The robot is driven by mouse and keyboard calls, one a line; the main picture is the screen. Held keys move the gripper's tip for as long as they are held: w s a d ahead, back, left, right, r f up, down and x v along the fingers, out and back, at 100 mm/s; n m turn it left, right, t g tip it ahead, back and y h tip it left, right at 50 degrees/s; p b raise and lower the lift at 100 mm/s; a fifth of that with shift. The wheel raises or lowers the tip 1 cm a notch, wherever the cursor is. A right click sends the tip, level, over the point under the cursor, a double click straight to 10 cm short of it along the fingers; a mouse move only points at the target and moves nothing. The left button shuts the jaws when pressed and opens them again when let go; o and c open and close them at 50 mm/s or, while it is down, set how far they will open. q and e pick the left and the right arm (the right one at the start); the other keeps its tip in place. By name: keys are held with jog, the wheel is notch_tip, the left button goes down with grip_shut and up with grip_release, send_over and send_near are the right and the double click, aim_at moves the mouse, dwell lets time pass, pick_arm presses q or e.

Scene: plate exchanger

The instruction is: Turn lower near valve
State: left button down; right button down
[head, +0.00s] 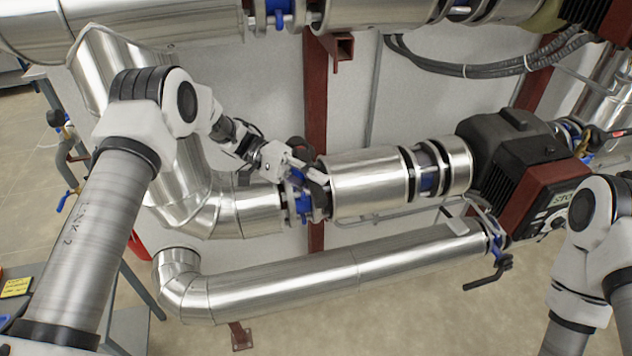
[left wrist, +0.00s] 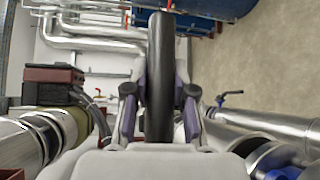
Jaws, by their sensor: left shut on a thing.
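A blue valve (head: 300,200) sits in the middle silver pipe, left of the wide insulated section. My left gripper (head: 300,170) is at this valve, its arm coming in from the left. In the left wrist view my left gripper (left wrist: 160,105) has its two fingers closed on both sides of a long black valve handle (left wrist: 159,60). The handle stands upright in that picture, and its lower end is hidden by the gripper. Only links of my right arm show, at the right edge of the head view; its gripper is out of view.
A pump with a dark red and black housing (head: 525,165) stands right of the middle pipe. A lower silver pipe (head: 330,280) runs beneath, ending near another valve with a dark lever (head: 487,277). A large pipe (head: 355,14) crosses above. Bare floor (head: 420,325) lies in front.

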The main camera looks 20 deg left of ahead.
pick_arm(q)
jog(key=shift+s+f, duration=0.1)
jog(key=shift+f, duration=0.1)
jog(key=c, duration=0.9)
grip_release()
jog(key=shift+c, duration=0.2)
jog(key=shift+a+r, duration=0.1)
jog(key=shift+r, duration=0.05)
pick_arm(e)
jog(key=shift+a, duration=0.1)
